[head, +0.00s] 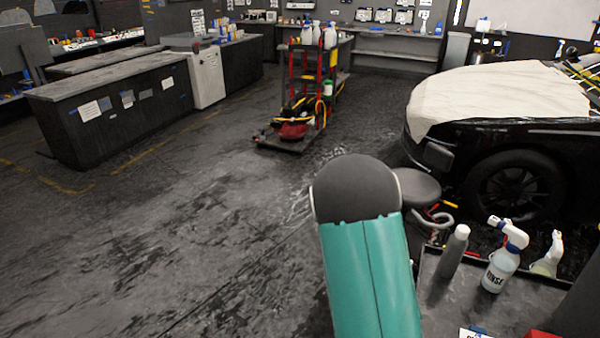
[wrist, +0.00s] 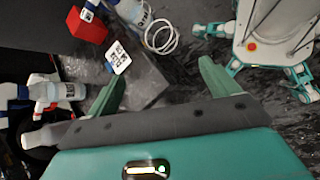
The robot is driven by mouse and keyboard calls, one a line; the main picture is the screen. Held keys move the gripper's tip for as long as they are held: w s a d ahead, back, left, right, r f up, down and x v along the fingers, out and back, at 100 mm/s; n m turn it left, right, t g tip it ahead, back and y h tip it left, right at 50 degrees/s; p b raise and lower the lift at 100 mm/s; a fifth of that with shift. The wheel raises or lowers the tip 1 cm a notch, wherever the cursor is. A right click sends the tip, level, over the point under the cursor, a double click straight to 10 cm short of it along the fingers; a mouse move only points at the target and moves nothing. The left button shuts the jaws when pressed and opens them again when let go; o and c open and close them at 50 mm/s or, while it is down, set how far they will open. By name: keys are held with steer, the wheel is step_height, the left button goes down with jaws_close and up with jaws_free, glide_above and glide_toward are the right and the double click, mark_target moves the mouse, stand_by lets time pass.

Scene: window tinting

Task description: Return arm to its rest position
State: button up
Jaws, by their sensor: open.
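My gripper (wrist: 161,72) shows in the wrist view with its two green fingers spread wide and nothing between them. It is above a dark tray-like surface, and the height gap is hard to judge. In the head view my arm rises from the bottom as a teal link with a dark rounded joint; the gripper itself is not visible there. My white and teal body and legs show at the upper right of the wrist view.
A RINSE spray bottle (head: 500,270), a grey bottle (head: 453,252) and another sprayer (head: 548,255) stand on a dark tray at right. A covered car (head: 500,95) stands behind; floor at left is clear.

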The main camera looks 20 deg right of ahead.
steer(key=s+a+r+m+t+y, duration=0.1)
steer(key=a+r+t+y, duration=0.2)
steer(key=a+r+t, duration=0.3)
steer(key=s+a+r+m+t+y, duration=0.1)
steer(key=a+r+t, duration=0.5)
steer(key=a+r, duration=1.1)
step_height(320, 180, up, 6)
steer(key=shift+s+r+t+y, duration=0.25)
steer(key=shift+s+t+y, duration=0.15)
steer(key=shift+y, duration=0.5)
